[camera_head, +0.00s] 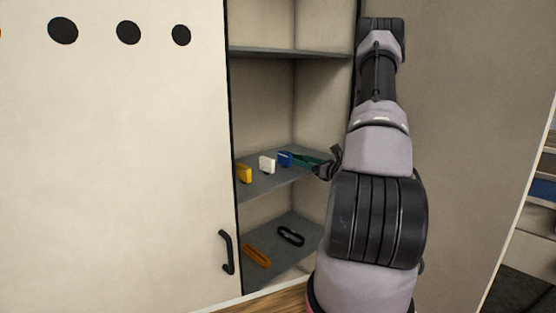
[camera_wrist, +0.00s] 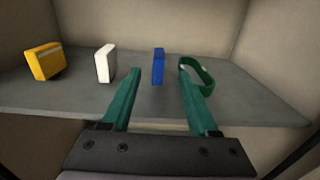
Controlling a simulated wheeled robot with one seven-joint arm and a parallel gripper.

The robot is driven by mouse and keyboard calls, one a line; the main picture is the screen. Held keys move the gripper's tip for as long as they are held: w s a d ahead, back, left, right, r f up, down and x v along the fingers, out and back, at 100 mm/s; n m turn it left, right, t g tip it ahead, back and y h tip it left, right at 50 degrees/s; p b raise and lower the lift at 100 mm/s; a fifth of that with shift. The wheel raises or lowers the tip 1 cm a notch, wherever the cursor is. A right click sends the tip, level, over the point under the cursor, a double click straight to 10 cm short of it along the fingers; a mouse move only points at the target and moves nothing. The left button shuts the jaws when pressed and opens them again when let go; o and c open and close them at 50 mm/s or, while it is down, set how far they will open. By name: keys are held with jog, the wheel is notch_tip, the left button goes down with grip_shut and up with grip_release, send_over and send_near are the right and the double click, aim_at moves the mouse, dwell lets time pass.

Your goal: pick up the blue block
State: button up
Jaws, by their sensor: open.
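The blue block (camera_wrist: 158,67) stands upright on the grey middle shelf of the cabinet. In the wrist view it is a narrow upright shape, just beyond and between the fingertips, apart from both. In the head view the blue block (camera_head: 285,158) sits near the tip of the green fingers. My gripper (camera_wrist: 160,80) has two green fingers, spread apart and empty, reaching in over the shelf. In the head view my gripper (camera_head: 311,161) shows to the right of the block, partly hidden by my wrist.
A white block (camera_wrist: 106,64) and a yellow block (camera_wrist: 44,62) stand left of the blue block. A green ring-shaped thing (camera_wrist: 208,78) lies close by the right finger. An upper shelf (camera_head: 290,52) is above. A black loop (camera_head: 291,236) and orange thing (camera_head: 257,256) lie below.

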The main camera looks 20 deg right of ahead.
aim_at(285, 154)
jog(key=x, duration=1)
jog(key=shift+w+a, duration=0.15)
grip_shut()
